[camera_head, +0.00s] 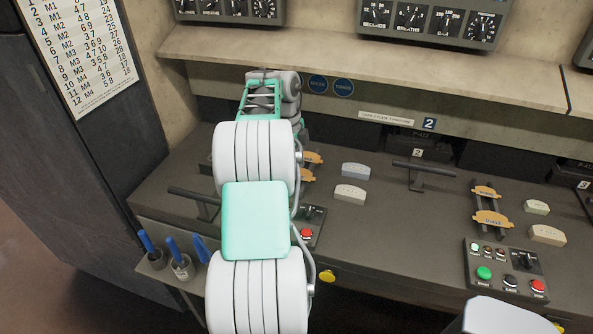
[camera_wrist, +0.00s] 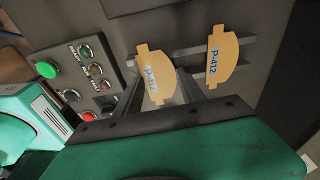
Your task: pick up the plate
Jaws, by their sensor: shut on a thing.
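A yellow-orange plate (camera_wrist: 152,68) with a white label sits between the fingers of my gripper (camera_wrist: 157,88) in the wrist view. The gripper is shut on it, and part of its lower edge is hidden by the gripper. A second plate (camera_wrist: 222,58), labelled P-412, lies to the right across two dark rails (camera_wrist: 192,50). I cannot tell whether the held plate still touches the rails. In the head view, my arm covers the gripper and partly hides the two plates, a farther one (camera_head: 313,158) and a nearer one (camera_head: 306,175).
A button panel (camera_wrist: 92,68) stands close left of the held plate. Pale blocks (camera_head: 355,170) lie on the bench (camera_head: 390,240) to the right. Another rail stand with plates (camera_head: 492,218) is farther right. Blue-handled tools (camera_head: 173,245) stand at the front left.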

